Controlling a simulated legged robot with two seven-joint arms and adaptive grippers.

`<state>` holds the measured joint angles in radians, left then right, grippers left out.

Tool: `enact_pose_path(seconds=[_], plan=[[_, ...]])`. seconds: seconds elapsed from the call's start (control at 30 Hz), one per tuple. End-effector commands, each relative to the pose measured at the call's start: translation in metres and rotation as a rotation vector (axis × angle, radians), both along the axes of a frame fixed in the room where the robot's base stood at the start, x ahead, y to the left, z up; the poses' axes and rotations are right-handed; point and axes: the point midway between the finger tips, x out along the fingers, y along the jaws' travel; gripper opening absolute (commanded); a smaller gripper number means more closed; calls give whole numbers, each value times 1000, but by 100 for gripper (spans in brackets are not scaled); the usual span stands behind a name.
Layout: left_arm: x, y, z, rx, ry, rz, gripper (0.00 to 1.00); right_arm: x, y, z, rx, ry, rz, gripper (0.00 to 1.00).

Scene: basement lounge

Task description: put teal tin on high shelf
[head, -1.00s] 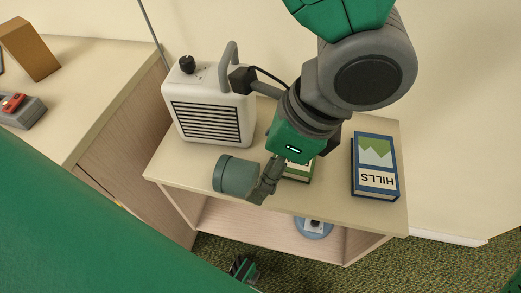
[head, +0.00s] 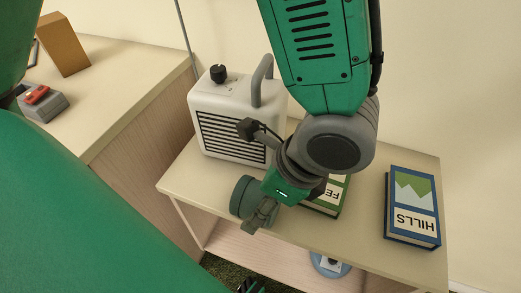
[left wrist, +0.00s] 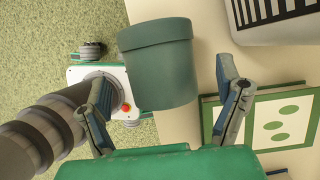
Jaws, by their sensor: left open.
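In the left wrist view the tin (left wrist: 158,65) shows between the two spread fingers of my left gripper (left wrist: 165,75), with a gap on each side. The gripper is open; I cannot tell how deep the tin sits between the fingers. My right gripper is not in view. I cannot make out a separate high shelf above the stand.
A white heater-like box (head: 225,105) stands behind the tin. A green book (head: 332,195) lies right of the gripper, partly hidden; a blue HILLS book (head: 412,207) lies further right. A bluish round thing (head: 328,266) is on the lower shelf. A wooden cabinet (head: 115,85) stands left.

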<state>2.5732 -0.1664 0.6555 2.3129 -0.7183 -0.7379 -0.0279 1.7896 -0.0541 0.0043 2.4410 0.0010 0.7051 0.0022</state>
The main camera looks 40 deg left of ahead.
Motion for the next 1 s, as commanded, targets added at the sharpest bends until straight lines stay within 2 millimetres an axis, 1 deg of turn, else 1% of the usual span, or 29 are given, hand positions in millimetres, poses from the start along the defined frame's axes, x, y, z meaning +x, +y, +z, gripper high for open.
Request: enact_pose_path(seconds=[0.03,0.1,0.2,0.43,0.47,0.5,0.57,0.6,0.63,0.67,0.7,0.87,0.97,1.0], plan=[[-1,3,-13,1,4,2,85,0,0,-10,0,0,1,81],[-1,6,-23,4,3,0,85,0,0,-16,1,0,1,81],[-2,8,-32,6,1,1,85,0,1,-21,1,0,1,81],[-2,7,-31,7,-1,0,85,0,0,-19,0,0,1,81],[-2,7,-31,6,-1,0,78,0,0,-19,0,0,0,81],[-2,8,-31,5,-1,-1,64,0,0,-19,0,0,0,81],[-2,8,-31,5,-1,-1,43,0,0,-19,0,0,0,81],[-2,8,-31,5,-1,-1,29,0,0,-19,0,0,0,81],[-2,9,-32,4,0,0,25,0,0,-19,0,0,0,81],[-2,9,-32,3,0,0,25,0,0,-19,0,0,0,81],[-2,10,-32,3,0,0,20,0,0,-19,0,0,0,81],[-2,10,-32,3,0,0,19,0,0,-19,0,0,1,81],[-2,9,-26,4,-1,1,19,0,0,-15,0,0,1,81],[-1,9,-20,4,-2,1,19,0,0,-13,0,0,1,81]])
